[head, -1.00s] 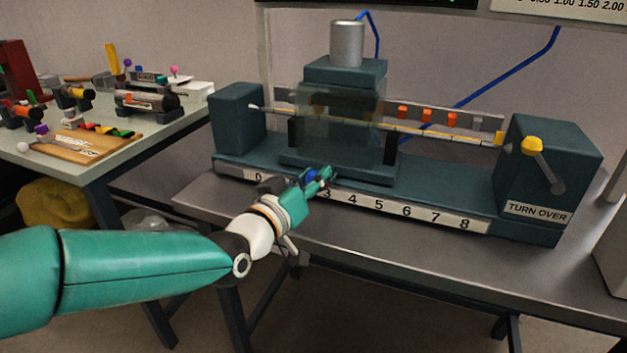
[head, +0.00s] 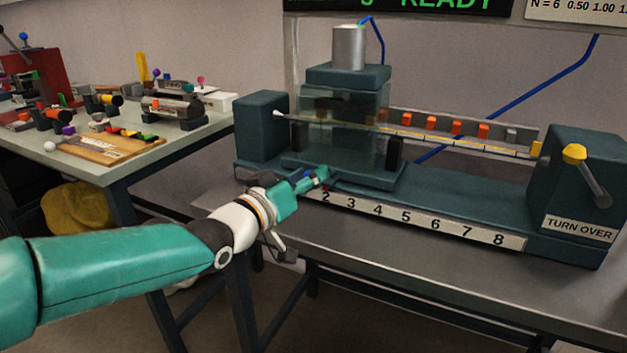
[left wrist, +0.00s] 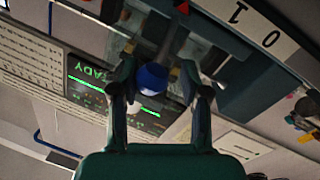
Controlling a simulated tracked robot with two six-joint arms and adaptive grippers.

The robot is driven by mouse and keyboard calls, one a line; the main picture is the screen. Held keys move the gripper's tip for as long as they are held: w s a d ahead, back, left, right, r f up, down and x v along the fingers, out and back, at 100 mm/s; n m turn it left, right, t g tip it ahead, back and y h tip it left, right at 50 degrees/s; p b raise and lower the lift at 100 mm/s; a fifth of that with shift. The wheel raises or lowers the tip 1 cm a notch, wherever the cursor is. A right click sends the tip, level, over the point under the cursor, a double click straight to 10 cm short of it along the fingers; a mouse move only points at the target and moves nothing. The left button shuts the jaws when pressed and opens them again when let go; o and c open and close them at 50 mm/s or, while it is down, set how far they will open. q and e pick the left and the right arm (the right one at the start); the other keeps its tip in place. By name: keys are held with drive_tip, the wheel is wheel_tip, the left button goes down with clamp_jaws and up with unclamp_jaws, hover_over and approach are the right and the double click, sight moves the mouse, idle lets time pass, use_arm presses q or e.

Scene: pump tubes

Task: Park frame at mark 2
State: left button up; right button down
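The frame (head: 345,75) is a dark teal carriage with a glassy front and a silver cylinder on top. It straddles a long rail above a scale (head: 420,219). A small red pointer (left wrist: 183,8) shows beyond the 1 in the left wrist view, close to mark 2 in the head view. My left gripper (head: 322,174) is low at the frame's front, near mark 2. Its fingers stand apart around a blue knob (left wrist: 151,78). A gap shows on one side of the knob; the other finger is close to it, and contact is unclear. My right gripper is out of view.
A yellow-knobbed lever (head: 574,155) is on the right block above a TURN OVER label. Several orange pieces (head: 457,127) sit along the rail right of the frame. A side table (head: 190,135) with tools stands at the left. A screen (head: 410,6) reads READY.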

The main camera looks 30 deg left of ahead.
use_arm(q)
drive_tip(key=shift+o, duration=0.3)
drive_tip(key=shift+d, duration=0.1)
drive_tip(key=s, duration=1.2)
drive_tip(key=shift+a, duration=0.45)
